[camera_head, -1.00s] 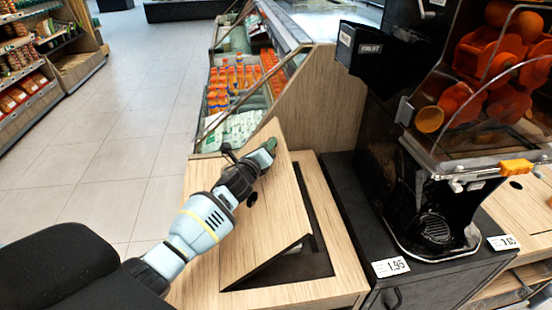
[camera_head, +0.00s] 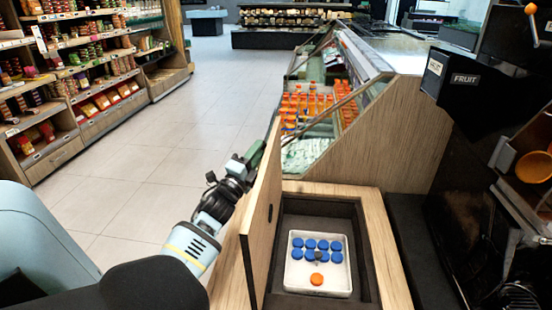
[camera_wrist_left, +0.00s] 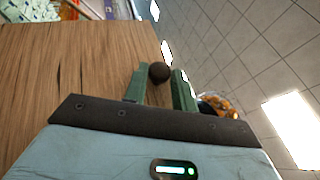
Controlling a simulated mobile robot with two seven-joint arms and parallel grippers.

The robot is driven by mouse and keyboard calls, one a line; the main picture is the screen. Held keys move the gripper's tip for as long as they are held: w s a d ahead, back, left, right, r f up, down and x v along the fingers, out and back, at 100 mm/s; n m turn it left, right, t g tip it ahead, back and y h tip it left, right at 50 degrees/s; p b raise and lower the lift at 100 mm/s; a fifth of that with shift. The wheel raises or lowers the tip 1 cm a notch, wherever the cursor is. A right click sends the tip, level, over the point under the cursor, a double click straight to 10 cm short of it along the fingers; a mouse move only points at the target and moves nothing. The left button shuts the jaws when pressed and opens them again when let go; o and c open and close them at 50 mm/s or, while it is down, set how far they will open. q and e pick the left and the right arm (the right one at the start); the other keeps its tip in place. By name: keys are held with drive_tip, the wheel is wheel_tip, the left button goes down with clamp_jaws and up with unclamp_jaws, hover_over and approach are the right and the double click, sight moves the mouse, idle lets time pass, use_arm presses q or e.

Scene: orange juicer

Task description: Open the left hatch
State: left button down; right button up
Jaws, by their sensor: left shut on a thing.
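The left hatch (camera_head: 264,215) is a wooden panel standing nearly upright along the left side of its opening in the wooden counter. My left gripper (camera_head: 255,154) is at the upper far part of the panel, on its left side. In the left wrist view its green fingers (camera_wrist_left: 161,88) are closed around a dark round knob (camera_wrist_left: 159,72), with the wooden panel (camera_wrist_left: 70,60) beside them. The compartment below is exposed and holds a white tray (camera_head: 343,283) with several blue caps and one orange cap (camera_head: 317,279). My right gripper is not in view.
The black juicer (camera_head: 490,230) stands right of the counter, with a black fruit bin (camera_head: 465,78) above. A chilled display with orange bottles (camera_head: 310,103) is behind. Stocked shelves (camera_head: 80,85) line the left. The tiled floor (camera_head: 140,150) between is clear.

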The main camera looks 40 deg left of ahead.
use_arm(q)
drive_tip(key=shift+s+a+f+n+y, duration=0.1)
drive_tip(key=shift+s+a+n+y, duration=0.3)
drive_tip(key=shift+s+a+n, duration=0.3)
drive_tip(key=shift+w, duration=0.15)
drive_tip(key=c, duration=1.2)
unclamp_jaws()
drive_tip(key=shift+o, duration=0.2)
drive_tip(key=shift+f, duration=0.15)
drive_tip(key=b+v, duration=0.1)
drive_tip(key=v, duration=0.6)
drive_tip(key=shift+s+b, duration=0.3)
drive_tip(key=shift+s, duration=0.05)
drive_tip(key=shift+f, duration=0.1)
